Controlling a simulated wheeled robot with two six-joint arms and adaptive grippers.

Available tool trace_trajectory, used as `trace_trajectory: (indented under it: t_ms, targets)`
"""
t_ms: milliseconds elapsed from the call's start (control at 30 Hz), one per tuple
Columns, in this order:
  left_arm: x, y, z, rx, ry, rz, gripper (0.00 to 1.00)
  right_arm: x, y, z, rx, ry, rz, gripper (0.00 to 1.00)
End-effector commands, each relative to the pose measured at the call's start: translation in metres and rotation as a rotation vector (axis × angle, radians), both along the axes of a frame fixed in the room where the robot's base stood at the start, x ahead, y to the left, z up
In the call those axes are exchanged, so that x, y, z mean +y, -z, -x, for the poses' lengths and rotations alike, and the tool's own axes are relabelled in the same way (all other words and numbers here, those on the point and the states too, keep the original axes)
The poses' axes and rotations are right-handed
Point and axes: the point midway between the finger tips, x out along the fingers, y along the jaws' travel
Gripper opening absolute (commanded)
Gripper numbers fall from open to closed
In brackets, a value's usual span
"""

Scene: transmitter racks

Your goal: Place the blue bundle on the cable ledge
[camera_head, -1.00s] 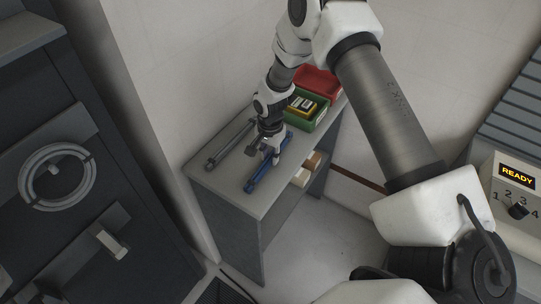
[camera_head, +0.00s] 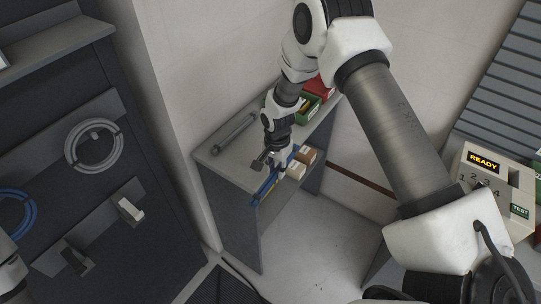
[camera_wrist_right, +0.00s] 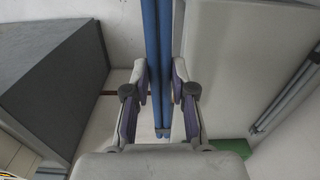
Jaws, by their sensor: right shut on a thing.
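The blue bundle (camera_head: 264,192) is a set of slim straight blue rods or cables. My right gripper (camera_head: 274,166) is shut on it near its middle and holds it at the front edge of the low grey cabinet (camera_head: 214,160). In the right wrist view the bundle (camera_wrist_right: 158,40) runs lengthwise between the two fingers (camera_wrist_right: 160,85). I cannot tell from the head view how high it is above the cabinet top. A dark rack at the left has a long ledge-like bar (camera_head: 100,222); I cannot tell whether it is the cable ledge.
A grey bundle (camera_head: 234,132) lies on the cabinet top. Green (camera_head: 309,108) and red (camera_head: 322,86) bins stand behind my arm. A grey coil (camera_head: 94,146) and a blue coil (camera_head: 14,212) hang on the rack. A "READY" panel (camera_head: 483,162) is at right.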

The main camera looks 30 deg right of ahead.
Motion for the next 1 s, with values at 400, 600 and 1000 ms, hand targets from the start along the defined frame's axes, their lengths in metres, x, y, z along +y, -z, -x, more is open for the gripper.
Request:
trace_trajectory:
  t_ms: [400,600,1000]
  targets:
    - [0.0,0.03,-0.001,-0.002,0.001,0.0,0.4,0.011,0.008,-0.015,-0.003,-0.032,0.002,0.0]
    - [0.0,0.085,-0.001,-0.001,0.0,0.0,0.4,0.055,0.022,-0.016,-0.001,-0.147,0.005,0.0]
    - [0.0,0.109,-0.002,-0.002,0.0,0.0,0.4,0.105,0.032,0.034,0.002,-0.917,0.008,0.0]
